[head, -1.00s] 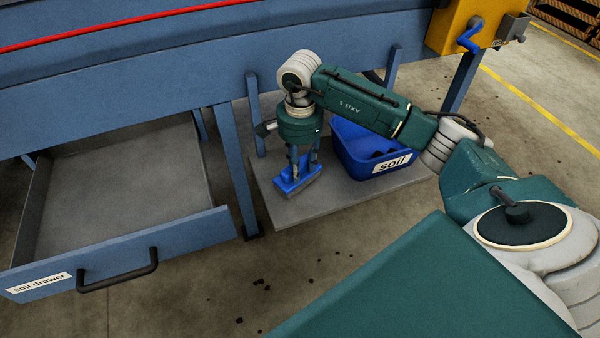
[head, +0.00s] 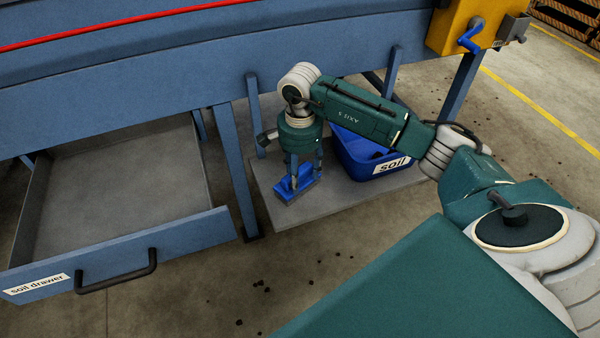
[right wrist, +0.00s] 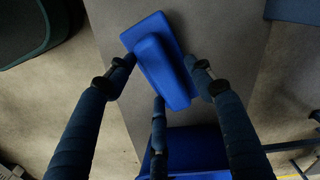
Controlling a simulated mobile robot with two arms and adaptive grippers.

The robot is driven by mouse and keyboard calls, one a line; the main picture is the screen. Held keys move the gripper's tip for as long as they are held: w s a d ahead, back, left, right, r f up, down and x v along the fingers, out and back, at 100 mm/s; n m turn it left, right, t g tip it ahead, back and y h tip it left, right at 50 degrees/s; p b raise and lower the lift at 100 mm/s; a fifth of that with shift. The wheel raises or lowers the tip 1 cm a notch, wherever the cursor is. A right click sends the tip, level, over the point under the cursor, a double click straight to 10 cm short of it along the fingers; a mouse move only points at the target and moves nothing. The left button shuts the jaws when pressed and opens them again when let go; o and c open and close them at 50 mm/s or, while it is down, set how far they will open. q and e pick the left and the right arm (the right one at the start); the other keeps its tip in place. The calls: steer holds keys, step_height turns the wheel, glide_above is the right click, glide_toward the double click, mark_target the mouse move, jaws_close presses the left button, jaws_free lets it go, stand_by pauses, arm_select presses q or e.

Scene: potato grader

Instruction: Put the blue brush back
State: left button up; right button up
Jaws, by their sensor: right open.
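The blue brush (head: 297,184) rests on the grey low shelf (head: 330,207) under the blue machine, left of the soil bin. It also shows in the right wrist view (right wrist: 160,62). My right gripper (head: 306,180) points down over the brush. In the right wrist view its fingers (right wrist: 165,92) are spread apart on both sides of the brush handle, open. Whether any finger touches the handle I cannot tell. My left gripper is not in view.
A blue bin labelled soil (head: 365,160) stands on the shelf right of my gripper, with dark lumps inside. An open, empty soil drawer (head: 125,262) juts out at the left. A blue machine leg (head: 236,170) stands between drawer and shelf. Dark crumbs lie on the floor.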

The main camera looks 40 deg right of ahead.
mark_target(300, 172)
step_height(300, 172, up, 5)
steer(key=shift+w+p, duration=0.1)
steer(key=shift+p, duration=0.35)
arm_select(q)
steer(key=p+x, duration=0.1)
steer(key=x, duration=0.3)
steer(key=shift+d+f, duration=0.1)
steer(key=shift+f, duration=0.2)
arm_select(e)
step_height(300, 172, up, 7)
